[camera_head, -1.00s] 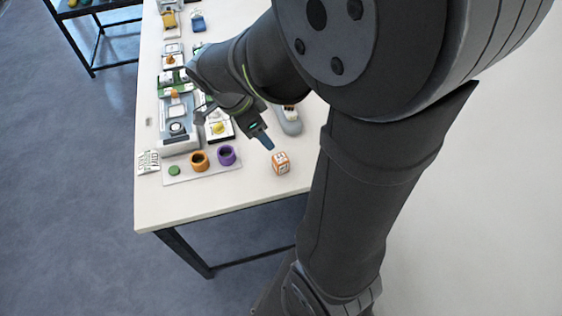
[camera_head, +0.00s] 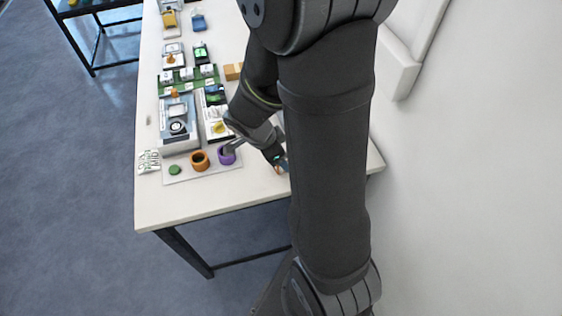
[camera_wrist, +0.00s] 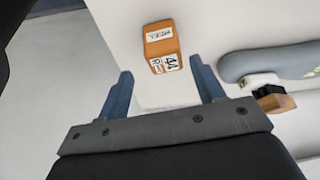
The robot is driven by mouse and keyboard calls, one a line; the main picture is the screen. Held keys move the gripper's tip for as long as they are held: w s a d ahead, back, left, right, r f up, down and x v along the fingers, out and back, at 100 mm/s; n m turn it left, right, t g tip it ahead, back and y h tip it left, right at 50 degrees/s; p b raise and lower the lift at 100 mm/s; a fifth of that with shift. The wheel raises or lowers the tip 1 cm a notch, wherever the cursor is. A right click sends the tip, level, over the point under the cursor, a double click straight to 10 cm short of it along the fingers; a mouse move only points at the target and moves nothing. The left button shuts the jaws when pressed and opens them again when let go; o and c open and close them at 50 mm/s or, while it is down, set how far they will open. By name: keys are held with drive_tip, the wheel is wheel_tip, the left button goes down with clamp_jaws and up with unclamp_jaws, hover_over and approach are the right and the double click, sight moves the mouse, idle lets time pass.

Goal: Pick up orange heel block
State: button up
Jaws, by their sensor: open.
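The orange heel block (camera_wrist: 161,44) stands on the white table in the wrist view, with white labels on its faces, one reading 44. My gripper (camera_wrist: 163,80) is open, its two blue fingers apart, with the block just beyond the fingertips and roughly centred between them. Nothing is between the fingers.
A grey rounded piece (camera_wrist: 270,62) lies to the right in the wrist view. In the head view, an orange ring (camera_head: 200,161), a purple ring (camera_head: 226,155) and a green disc (camera_head: 174,169) sit left of my gripper. The table's front edge is close.

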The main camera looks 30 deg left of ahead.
drive_tip(key=shift+a+x, duration=0.2)
drive_tip(key=shift+x, duration=1.1)
drive_tip(key=shift+a+x, duration=0.2)
drive_tip(key=shift+x, duration=1.1)
drive_tip(key=shift+c, duration=0.4)
drive_tip(key=c, duration=1)
